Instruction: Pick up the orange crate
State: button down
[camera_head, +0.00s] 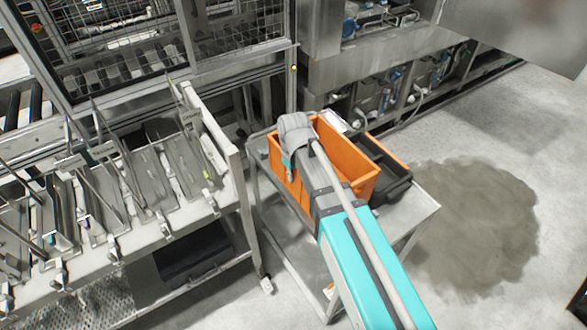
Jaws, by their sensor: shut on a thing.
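The orange crate (348,162) is on the metal cart (415,212) in the middle of the head view. My arm reaches over it from the lower right and covers its near left part. My gripper (288,168) is at the crate's left side, mostly hidden by my own wrist. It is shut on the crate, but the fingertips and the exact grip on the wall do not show. The crate looks upright and its open inside seems empty where I can see it. Whether its base touches the cart top is hidden.
A black crate (388,165) stands on the cart right beside the orange one. A conveyor table (130,225) with several trays of metal instruments lies to the left. Washer machinery (370,75) stands behind. The floor at right is open, with a dark wet-looking patch (475,225).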

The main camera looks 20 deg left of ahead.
jog(key=s+d+r+p, duration=0.3)
jog(key=s+d+r, duration=0.1)
jog(key=s, duration=0.4)
jog(key=shift+d+r, duration=0.2)
jog(key=shift+d, duration=0.05)
jog(key=shift+s, duration=0.1)
dwell(0.8)
